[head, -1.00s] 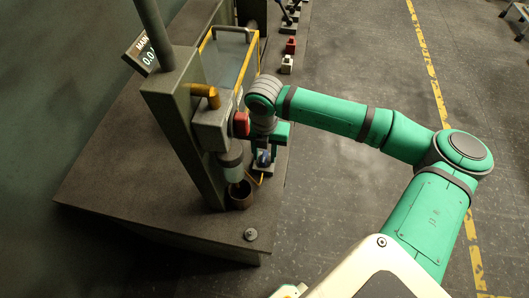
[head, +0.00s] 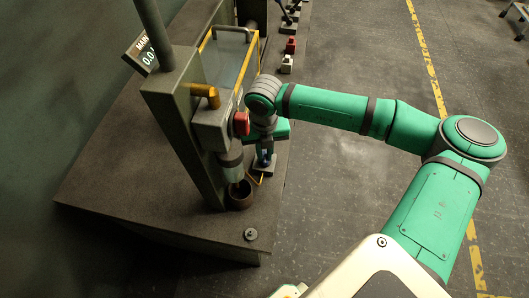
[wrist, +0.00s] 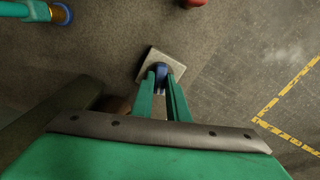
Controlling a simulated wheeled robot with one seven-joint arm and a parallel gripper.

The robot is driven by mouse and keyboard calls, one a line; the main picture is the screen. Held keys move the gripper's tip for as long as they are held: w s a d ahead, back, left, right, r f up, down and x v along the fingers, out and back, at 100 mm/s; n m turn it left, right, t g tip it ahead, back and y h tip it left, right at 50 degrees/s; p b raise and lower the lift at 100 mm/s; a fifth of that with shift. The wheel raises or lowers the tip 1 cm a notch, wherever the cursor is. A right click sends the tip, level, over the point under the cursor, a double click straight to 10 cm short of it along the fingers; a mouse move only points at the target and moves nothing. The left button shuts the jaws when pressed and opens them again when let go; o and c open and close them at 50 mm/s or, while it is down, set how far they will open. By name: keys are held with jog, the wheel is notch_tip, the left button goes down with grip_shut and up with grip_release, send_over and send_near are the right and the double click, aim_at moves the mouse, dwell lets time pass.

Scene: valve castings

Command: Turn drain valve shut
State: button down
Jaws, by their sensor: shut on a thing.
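The drain valve appears to be the small fitting with a blue handle (wrist: 161,70) on a pale square base (wrist: 149,62). In the wrist view my gripper (wrist: 163,84) has its two green fingers on either side of the blue handle, closed on it. The fingers hide part of the handle. In the head view the base (head: 264,171) sits near the bench's right edge, with my gripper (head: 265,153) above it and mostly hidden under my wrist. I cannot tell the exact angle of the handle.
A grey machine column (head: 172,110) with a red part (head: 241,123) stands close left of my wrist. A brown cup (head: 240,196) sits below its nozzle. A display (head: 141,52) is at the back left.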

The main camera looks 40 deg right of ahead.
aim_at(264, 156)
jog(key=n, duration=1.3)
jog(key=shift+n, duration=0.4)
dwell(0.4)
jog(key=c, duration=1.7)
grip_release()
jog(key=shift+r, duration=0.1)
jog(key=shift+r, duration=5.3)
